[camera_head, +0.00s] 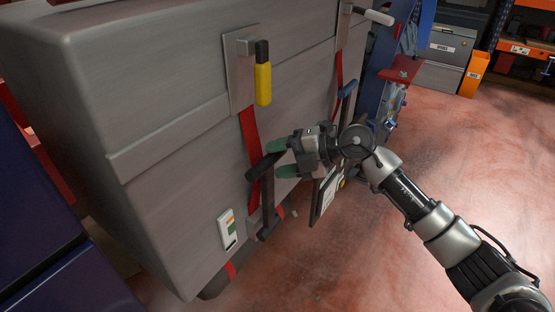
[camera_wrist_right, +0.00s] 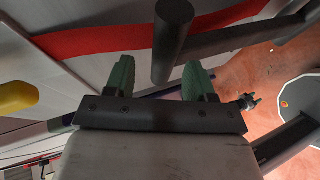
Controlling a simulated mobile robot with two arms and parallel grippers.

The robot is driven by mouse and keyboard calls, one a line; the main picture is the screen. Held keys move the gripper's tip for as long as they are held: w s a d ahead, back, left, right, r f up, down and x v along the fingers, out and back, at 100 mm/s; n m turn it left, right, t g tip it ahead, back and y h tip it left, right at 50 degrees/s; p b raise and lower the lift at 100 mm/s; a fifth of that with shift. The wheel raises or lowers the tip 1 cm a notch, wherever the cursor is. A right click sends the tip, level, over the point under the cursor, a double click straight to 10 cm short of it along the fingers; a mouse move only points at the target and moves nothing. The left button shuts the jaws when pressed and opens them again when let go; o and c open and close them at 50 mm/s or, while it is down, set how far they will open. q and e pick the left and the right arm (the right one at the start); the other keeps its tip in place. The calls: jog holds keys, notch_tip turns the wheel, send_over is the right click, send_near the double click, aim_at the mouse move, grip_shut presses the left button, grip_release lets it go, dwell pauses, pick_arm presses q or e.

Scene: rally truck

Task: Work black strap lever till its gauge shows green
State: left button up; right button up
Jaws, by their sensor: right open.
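The black strap lever (camera_head: 268,200) is on the side of the large grey case, low on a red strap (camera_head: 251,130). Its handle sticks out from the case. My right gripper (camera_head: 281,158) is open, with its green fingertips at the upper end of the handle. In the right wrist view the black handle (camera_wrist_right: 172,45) lies in front of the gap between the open fingers (camera_wrist_right: 160,78); I cannot tell whether they touch it. A small white gauge (camera_head: 228,230) with orange and green marks is left of the lever; its reading is too small to tell. My left gripper is out of view.
A yellow-handled lever (camera_head: 263,80) is above on the grey case (camera_head: 150,90). A white-handled lever (camera_head: 375,15) and a blue-handled one (camera_head: 347,90) are farther right. An orange bin (camera_head: 474,74) stands at the back. The reddish floor (camera_head: 440,140) at right is clear.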

jog(key=b+v, duration=0.3)
jog(key=v, duration=0.7)
jog(key=shift+r, duration=0.15)
jog(key=shift+s+d, duration=0.15)
jog(key=shift+d, duration=0.05)
